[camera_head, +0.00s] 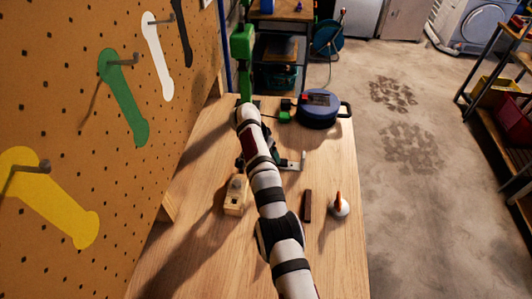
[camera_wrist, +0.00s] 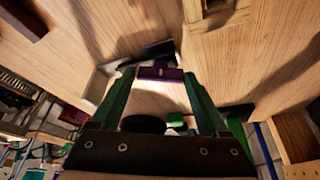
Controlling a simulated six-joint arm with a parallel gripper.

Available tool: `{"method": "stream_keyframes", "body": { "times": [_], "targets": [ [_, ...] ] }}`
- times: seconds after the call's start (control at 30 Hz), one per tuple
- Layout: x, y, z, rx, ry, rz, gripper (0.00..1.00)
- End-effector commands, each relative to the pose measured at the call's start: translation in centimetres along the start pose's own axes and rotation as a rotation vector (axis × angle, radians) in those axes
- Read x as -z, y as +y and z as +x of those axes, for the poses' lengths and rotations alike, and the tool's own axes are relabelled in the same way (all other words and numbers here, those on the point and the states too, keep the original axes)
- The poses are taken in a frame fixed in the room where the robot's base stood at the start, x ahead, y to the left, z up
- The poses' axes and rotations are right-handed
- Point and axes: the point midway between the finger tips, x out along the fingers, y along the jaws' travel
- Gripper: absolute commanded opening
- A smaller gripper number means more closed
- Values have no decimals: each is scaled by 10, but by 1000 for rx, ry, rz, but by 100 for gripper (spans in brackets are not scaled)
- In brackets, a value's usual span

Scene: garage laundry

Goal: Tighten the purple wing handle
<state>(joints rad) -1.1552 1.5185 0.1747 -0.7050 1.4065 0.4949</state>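The purple wing handle (camera_wrist: 160,73) lies crosswise between the fingertips of my gripper (camera_wrist: 160,75) in the wrist view. My two green fingers stand apart, one at each end of the handle. Their tips look close to its ends, but contact is not clear. A dark piece lies just beyond the handle. In the camera_head view my arm hides the handle, and the fingertips cannot be made out. A grey angled bracket (camera_head: 292,164) shows to the right of the wrist on the wooden bench (camera_head: 335,250).
A wooden block tool (camera_head: 236,194) stands left of my arm. A brown bar (camera_head: 307,205) and a white-and-orange item (camera_head: 339,207) lie to the right. A blue round case (camera_head: 318,108) stands at the far end. The pegboard (camera_head: 90,130) borders the bench's left side.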

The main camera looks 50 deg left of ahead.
Motion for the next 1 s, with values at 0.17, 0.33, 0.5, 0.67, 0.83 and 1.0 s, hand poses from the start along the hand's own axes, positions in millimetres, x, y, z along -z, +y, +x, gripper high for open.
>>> {"method": "stream_keyframes", "body": {
  "times": [0.17,0.33,0.5,0.67,0.83,1.0],
  "targets": [
    [0,0,0,0,1,-1,100],
    [0,0,0,1,1,-3,100],
    [2,0,0,17,1,-53,100],
    [2,2,-1,75,-1,-186,100],
    [3,5,-42,104,4,-247,100],
    [3,10,-89,103,4,-246,100]
  ]
}}
